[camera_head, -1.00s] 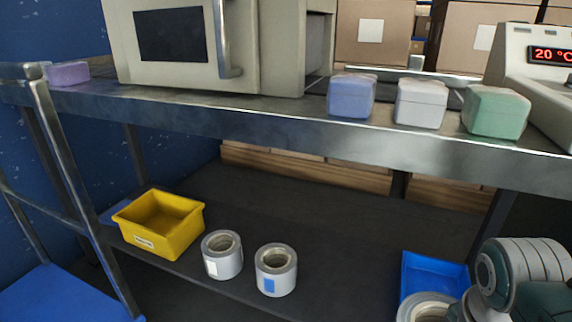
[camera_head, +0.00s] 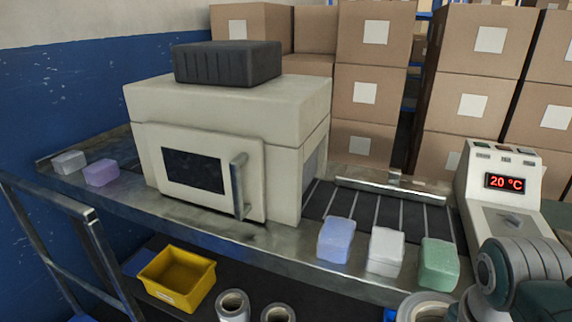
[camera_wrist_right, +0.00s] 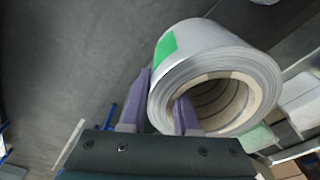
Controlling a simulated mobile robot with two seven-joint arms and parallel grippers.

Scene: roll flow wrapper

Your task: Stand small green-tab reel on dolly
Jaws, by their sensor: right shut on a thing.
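The green-tab reel (camera_wrist_right: 205,75) is a silver-grey roll with a cardboard core and a green tab on its side. My right gripper (camera_wrist_right: 164,90) is shut on its wall, one purple finger outside and the other inside the core. In the head view the held reel (camera_head: 427,307) is at the bottom right, partly cut off, by my right arm. A tubular metal frame (camera_head: 62,207) stands at the left, perhaps the dolly's handle; the dolly's deck is almost wholly out of view. My left gripper is not in view.
Two other reels (camera_head: 233,306) (camera_head: 278,313) and a yellow bin (camera_head: 177,277) are on the lower shelf. Above, the metal bench (camera_head: 230,225) holds a cream machine (camera_head: 225,120), several pastel blocks (camera_head: 335,240) and a display unit (camera_head: 505,183). Stacked cartons (camera_head: 375,90) stand behind.

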